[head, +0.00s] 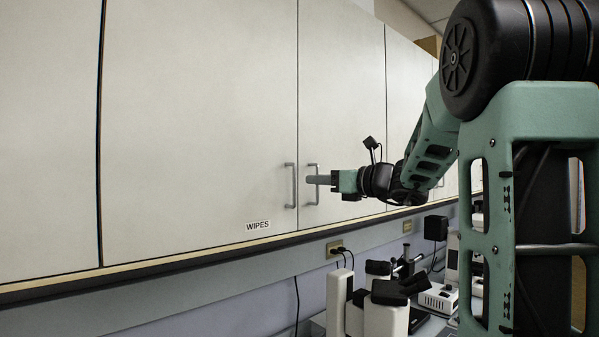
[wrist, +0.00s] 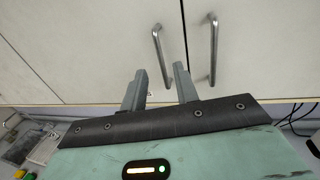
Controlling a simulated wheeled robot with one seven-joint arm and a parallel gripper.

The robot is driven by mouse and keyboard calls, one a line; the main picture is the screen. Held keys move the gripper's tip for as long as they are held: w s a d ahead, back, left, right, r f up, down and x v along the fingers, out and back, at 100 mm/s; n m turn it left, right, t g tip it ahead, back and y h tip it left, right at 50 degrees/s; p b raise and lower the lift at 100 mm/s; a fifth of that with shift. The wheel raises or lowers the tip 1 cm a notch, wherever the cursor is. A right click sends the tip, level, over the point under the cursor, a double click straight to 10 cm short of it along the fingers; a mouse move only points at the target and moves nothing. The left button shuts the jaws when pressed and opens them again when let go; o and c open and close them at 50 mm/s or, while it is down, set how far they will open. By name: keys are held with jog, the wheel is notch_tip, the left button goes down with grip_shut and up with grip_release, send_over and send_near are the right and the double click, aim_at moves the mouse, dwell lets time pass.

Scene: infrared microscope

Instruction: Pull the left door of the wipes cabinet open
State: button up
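The wipes cabinet's left door (head: 205,120) is a pale panel with a WIPES label (head: 258,225) near its lower edge. It looks shut, level with the right door (head: 340,110). Its upright metal bar handle (head: 290,186) stands beside the seam; the right door's handle (head: 312,198) is just across it. In the head view my gripper (head: 319,180) overlaps the right handle. In the wrist view my gripper (wrist: 160,69) is open, fingers apart. The left handle (wrist: 159,48) shows beyond and between the fingertips, its lower end close to the right finger. I cannot tell whether they touch. The right handle (wrist: 213,48) is to the right.
Below the cabinets is a wall with a power outlet (head: 335,249) and a cable. Microscope equipment (head: 385,308) stands on the bench at lower right. The cabinet's bottom ledge (head: 180,256) runs under the doors. The space before the left door looks clear.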

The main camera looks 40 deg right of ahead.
jog(key=w, duration=0.2)
jog(key=w+p, duration=0.1)
jog(key=w, duration=0.1)
jog(key=w+a+p, duration=0.1)
jog(key=w, duration=0.1)
jog(key=shift+w, duration=0.35)
grip_shut()
